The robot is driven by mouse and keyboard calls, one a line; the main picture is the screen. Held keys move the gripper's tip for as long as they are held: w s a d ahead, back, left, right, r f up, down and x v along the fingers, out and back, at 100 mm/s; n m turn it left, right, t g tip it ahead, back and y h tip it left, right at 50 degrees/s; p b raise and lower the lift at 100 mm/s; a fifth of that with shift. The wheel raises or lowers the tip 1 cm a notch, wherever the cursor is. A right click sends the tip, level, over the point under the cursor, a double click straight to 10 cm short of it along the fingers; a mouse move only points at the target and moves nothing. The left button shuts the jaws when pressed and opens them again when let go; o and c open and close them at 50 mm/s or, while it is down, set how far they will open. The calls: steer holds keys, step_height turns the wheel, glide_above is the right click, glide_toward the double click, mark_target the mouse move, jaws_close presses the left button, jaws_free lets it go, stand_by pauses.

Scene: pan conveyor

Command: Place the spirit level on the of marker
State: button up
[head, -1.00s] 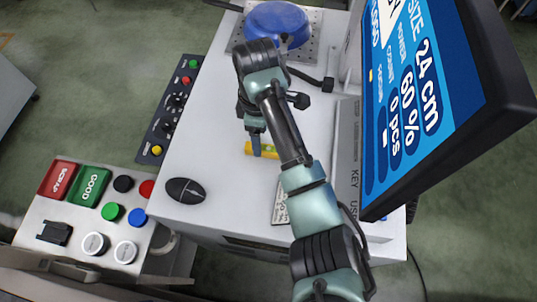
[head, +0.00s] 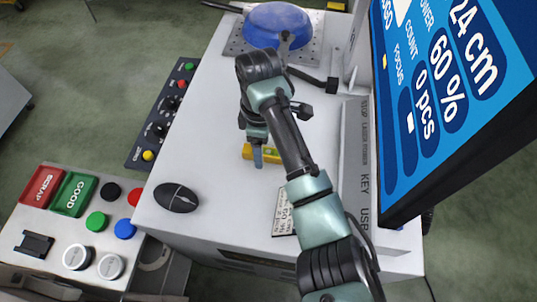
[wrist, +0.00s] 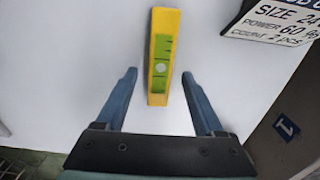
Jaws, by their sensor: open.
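The spirit level is a yellow bar with a green middle, lying flat on the white table top. In the head view the spirit level (head: 274,155) is partly hidden behind my gripper (head: 257,158). In the wrist view the spirit level (wrist: 162,85) lies lengthwise, its near end between the fingers of my gripper (wrist: 159,75). My gripper is open, with a gap on both sides of the level. I cannot make out a marker that is clearly the one named in the task.
A large blue screen (head: 440,100) stands at right. A blue pan (head: 277,24) is at the back. A button box (head: 70,215) stands front left. The table around the level is mostly clear.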

jaws_close()
steer(key=shift+r, duration=0.1)
stand_by(0.3)
step_height(320, 180, up, 10)
steer(key=p, duration=1.1)
steer(key=s+f+m+p, duration=0.1)
steer(key=s+f+m, duration=0.2)
steer(key=s+m, duration=0.9)
steer(key=m, duration=0.3)
steer(key=shift+s+d+f+m+p, duration=0.3)
steer(key=shift+d+f+m+p, duration=0.05)
steer(key=shift+m+p, duration=0.05)
steer(key=shift+d, duration=0.15)
